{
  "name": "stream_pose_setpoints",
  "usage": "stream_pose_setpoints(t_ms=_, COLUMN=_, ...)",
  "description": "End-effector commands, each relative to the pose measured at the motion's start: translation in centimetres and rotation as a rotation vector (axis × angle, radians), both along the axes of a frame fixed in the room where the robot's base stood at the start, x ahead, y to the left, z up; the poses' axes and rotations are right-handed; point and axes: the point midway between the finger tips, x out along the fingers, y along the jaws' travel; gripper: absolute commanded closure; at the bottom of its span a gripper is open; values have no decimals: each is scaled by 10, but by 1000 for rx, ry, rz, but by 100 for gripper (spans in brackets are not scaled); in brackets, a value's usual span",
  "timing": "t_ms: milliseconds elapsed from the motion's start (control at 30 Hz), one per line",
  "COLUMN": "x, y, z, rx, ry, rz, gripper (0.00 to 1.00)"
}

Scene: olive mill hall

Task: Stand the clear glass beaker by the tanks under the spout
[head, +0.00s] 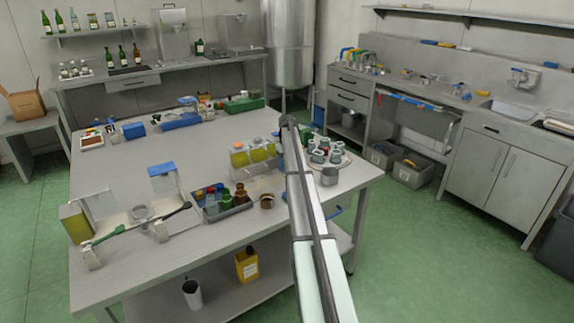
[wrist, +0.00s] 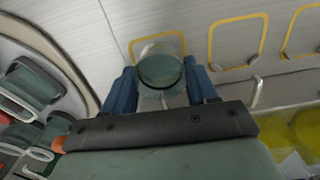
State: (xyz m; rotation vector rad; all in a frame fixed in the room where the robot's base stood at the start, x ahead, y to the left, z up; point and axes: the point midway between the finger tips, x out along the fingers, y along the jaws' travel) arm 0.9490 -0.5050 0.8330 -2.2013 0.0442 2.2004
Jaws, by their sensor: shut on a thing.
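My gripper (wrist: 161,76) is shut on a clear glass beaker (wrist: 160,66), one blue finger on each side of it. In the wrist view the beaker overlaps a yellow square outline (wrist: 238,42) row's leftmost square on the table; I cannot tell whether its base touches the table. Tanks of yellow liquid (wrist: 303,128) show at lower right, with a pale spout (wrist: 256,90) pointing toward the middle square. Any tank behind my gripper body is hidden. In the head view the tanks (head: 257,153) stand just left of my arm, which hides the gripper and beaker.
A round tray (head: 346,157) with several cups stands right of my arm; it also shows in the wrist view (wrist: 78,62). A grey metal cup (head: 329,176) is near its front edge. A bin of bottles (head: 232,211) stands front left. The table's middle left is clear.

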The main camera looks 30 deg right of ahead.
Motion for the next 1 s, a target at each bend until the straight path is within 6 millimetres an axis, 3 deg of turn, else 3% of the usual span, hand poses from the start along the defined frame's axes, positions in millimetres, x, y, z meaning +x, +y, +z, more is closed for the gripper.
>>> stream_pose_setpoints(t_ms=267, x=0, y=0, z=-1, rx=0, ry=0, rz=0, gripper=62)
stream_pose_setpoints(t_ms=300, x=0, y=0, z=-1, rx=0, ry=0, rz=0, gripper=40)
stream_pose_setpoints(t_ms=567, x=0, y=0, z=-1, rx=0, ry=0, rz=0, gripper=15)
stream_pose_setpoints(t_ms=767, x=0, y=0, z=-1, rx=0, ry=0, rz=0, gripper=12)
stream_pose_setpoints(t_ms=900, x=0, y=0, z=-1, rx=0, ry=0, rz=0, gripper=0)
stream_pose_setpoints(t_ms=1000, x=0, y=0, z=-1, rx=0, ry=0, rz=0, gripper=0)
